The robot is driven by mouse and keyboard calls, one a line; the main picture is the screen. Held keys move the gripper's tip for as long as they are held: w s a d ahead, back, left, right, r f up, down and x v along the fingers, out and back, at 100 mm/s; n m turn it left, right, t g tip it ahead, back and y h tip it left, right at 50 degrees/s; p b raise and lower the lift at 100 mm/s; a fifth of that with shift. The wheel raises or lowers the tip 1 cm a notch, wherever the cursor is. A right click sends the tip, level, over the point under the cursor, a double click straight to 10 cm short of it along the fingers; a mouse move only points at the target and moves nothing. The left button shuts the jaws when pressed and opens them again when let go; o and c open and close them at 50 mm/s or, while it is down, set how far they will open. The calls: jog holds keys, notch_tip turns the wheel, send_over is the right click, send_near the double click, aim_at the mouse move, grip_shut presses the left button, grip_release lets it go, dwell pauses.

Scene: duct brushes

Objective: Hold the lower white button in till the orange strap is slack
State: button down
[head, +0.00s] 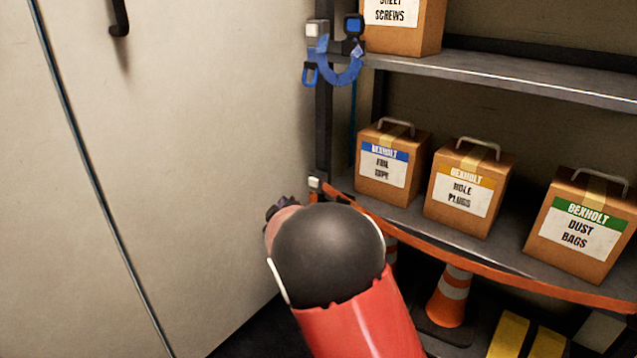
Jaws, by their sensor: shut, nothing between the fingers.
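The lower white button (315,182) is on the dark shelf post at the left end of the lower shelf. The orange strap (482,266) runs from near it across the front of the lower shelf to the right picture edge. It follows a smooth curve, and I cannot judge its tension. My gripper (284,204) is shut and empty, left of and a little below the button in the picture. My red and black arm hides most of it and part of the strap. I cannot see contact between the fingertips and the button.
An upper white button (315,28) has a loosely hanging blue strap (345,74). Several labelled boxes, such as the foil tape box (366,193), stand behind the orange strap. A traffic cone (447,306) stands below. A pale door (170,190) fills the left.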

aim_at(309, 183)
jog(key=shift+w+a, duration=0.1)
jog(key=shift+w, duration=0.05)
jog(key=w+d, duration=0.5)
jog(key=w, duration=0.1)
jog(key=shift+w+d+b, duration=0.25)
jog(key=shift+w+b, duration=0.15)
jog(key=shift+f, duration=0.1)
dwell(2.1)
jog(key=shift+w+d+b, duration=0.25)
jog(key=shift+w+b, duration=0.1)
jog(key=shift+w+d, duration=0.35)
jog(key=shift+w, duration=0.1)
dwell(0.8)
dwell(0.3)
jog(key=shift+s+a+b, duration=0.55)
jog(key=shift+s+b, duration=0.1)
jog(key=shift+s, duration=0.15)
